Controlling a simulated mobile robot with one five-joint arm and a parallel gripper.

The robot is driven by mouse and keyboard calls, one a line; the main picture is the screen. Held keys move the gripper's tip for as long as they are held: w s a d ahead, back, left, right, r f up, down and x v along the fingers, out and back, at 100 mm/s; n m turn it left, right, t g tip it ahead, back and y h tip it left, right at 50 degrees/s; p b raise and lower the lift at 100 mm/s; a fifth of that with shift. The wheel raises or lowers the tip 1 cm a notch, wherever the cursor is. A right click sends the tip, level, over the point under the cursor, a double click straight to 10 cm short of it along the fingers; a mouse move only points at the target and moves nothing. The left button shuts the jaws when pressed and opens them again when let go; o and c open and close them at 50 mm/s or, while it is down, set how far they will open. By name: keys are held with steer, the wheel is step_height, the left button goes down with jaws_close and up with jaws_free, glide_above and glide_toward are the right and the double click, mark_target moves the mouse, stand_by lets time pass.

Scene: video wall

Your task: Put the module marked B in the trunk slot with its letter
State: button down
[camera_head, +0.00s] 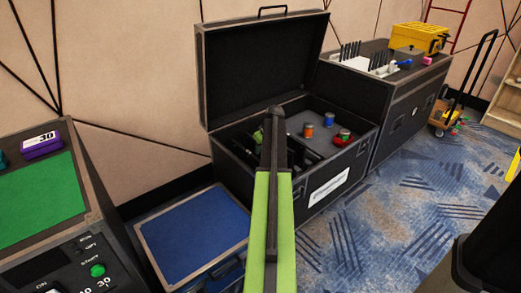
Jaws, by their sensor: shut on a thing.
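The open black trunk (245,171) stands against the wall with its lid raised. Inside, an orange and blue cylinder (308,131), a blue-topped cylinder (329,119) and a red piece with green on top (344,135) sit on a dark panel at the right. The trunk's left part is dark and partly covered by my green and black arm, which reaches over it. A small green part shows there beside my arm, too unclear to name. I cannot make out a module marked B or any slot letter.
A blue-topped case (195,232) stands in front of the trunk's left side. A control desk (98,222) with a purple box (41,145) is at left. Another black case (400,112) carries a yellow box (419,38). A hand cart (442,118) stands right.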

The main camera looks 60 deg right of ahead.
steer(key=shift+f+b, duration=0.5)
stand_by(0.3)
steer(key=c, duration=1.3)
jaws_free()
steer(key=shift+o, duration=0.2)
steer(key=o, duration=0.4)
step_height(320, 180, up, 8)
steer(key=p, duration=0.8)
steer(key=shift+r, duration=0.15)
